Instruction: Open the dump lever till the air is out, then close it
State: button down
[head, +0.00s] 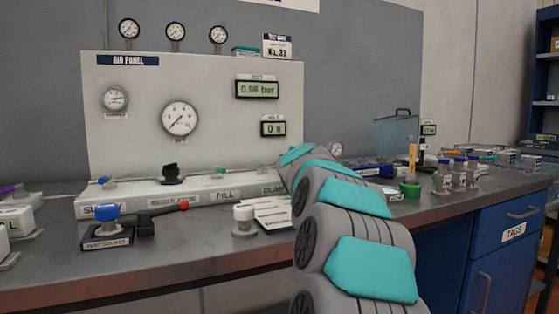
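The air panel (240,135) stands upright at the back of the bench, with a valve ledge (200,191) along its foot. The label at the right end of the ledge, partly covered, seems to read DUMP (272,190). The dump lever itself is hidden behind my arm. A green fill lever (219,171) and a blue supply lever (103,180) show farther left. The upper display (257,89) reads about 0.06 bar, its digits blurred. My arm reaches forward to the right end of the panel. My gripper is hidden behind its links, so its hold cannot be seen.
A black regulator knob (171,174) sits between the levers.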

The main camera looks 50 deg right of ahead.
jog(key=shift+w+d, duration=0.3)
jog(key=shift+d, duration=0.05)
jog(key=shift+p, duration=0.3)
dwell(0.4)
